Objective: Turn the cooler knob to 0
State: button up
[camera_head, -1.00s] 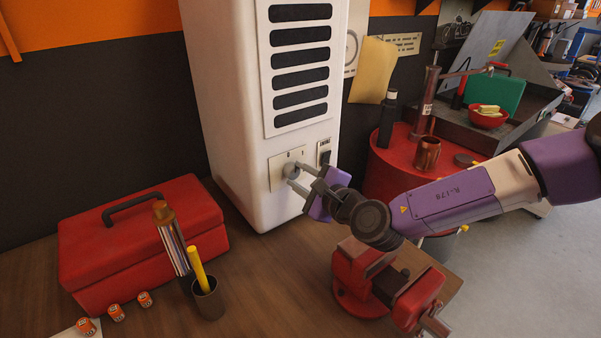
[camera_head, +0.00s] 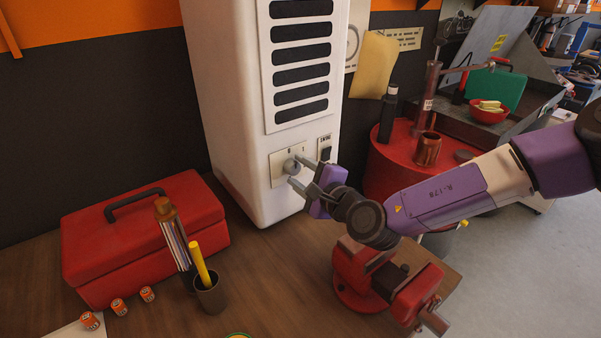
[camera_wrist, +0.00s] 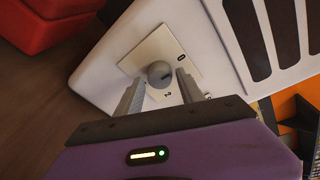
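The cooler (camera_head: 220,100) is a tall white unit with dark vents. Its round grey knob (camera_head: 290,166) sits on a cream dial plate (camera_head: 277,172) low on the front. In the wrist view the knob (camera_wrist: 158,74) shows just beyond my fingertips. The plate (camera_wrist: 148,52) there bears a "0" at its upper right and a "2" below the knob. The knob's pointer setting is too small to tell. My gripper (camera_head: 294,169) is open, with one finger to each side of the knob. In the wrist view gaps show between the fingers (camera_wrist: 158,84) and the knob.
A dark switch (camera_head: 325,149) is right of the dial plate. A red vise (camera_head: 370,280) stands below my arm. A red toolbox (camera_head: 140,245) and a pencil cup (camera_head: 211,295) are at left. A red drum (camera_head: 385,165) with a bottle and cup stands at right.

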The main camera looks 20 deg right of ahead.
jog(key=shift+o, duration=0.4)
jog(key=shift+s, duration=0.2)
jog(key=b+v, duration=0.1)
jog(key=v, duration=0.6)
jog(key=shift+s+b, duration=0.25)
jog(key=shift+b, duration=0.1)
jog(key=shift+d, duration=0.1)
